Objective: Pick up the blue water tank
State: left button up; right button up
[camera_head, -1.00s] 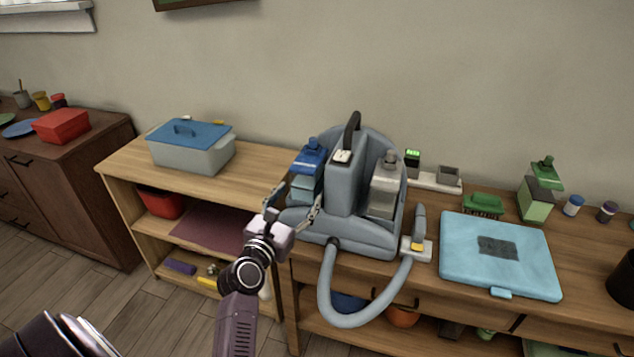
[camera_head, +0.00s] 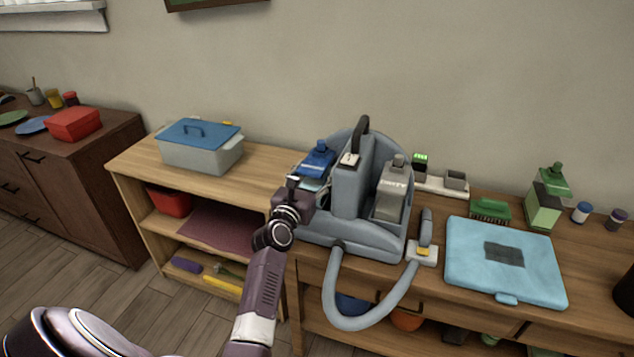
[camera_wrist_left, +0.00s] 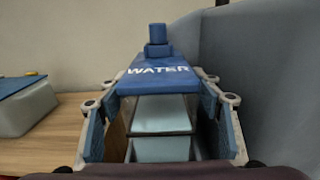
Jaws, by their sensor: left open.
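The blue water tank (camera_head: 318,160) sits in the left side of the grey-blue cleaning machine (camera_head: 350,190) on the wooden table. In the left wrist view the tank (camera_wrist_left: 158,78) has a blue top marked "WATER", a blue cap and a pale, see-through lower body. My left gripper (camera_wrist_left: 162,125) is open, with one finger on each side of the tank; I cannot tell whether they touch it. In the head view my left gripper (camera_head: 298,185) is in front of the tank and hides its lower part. My right gripper is not in view.
A grey tank (camera_head: 392,192) sits in the machine's right side. The machine's hose (camera_head: 345,318) loops over the table's front edge. A light-blue case (camera_head: 500,258) lies to the right. A lidded grey box (camera_head: 202,150) stands on the shelf at left.

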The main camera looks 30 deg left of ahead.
pick_arm(q)
jog(key=shift+x, duration=1)
jog(key=c, duration=1.2)
jog(key=shift+c, duration=1.1)
jog(key=shift+r, duration=0.1)
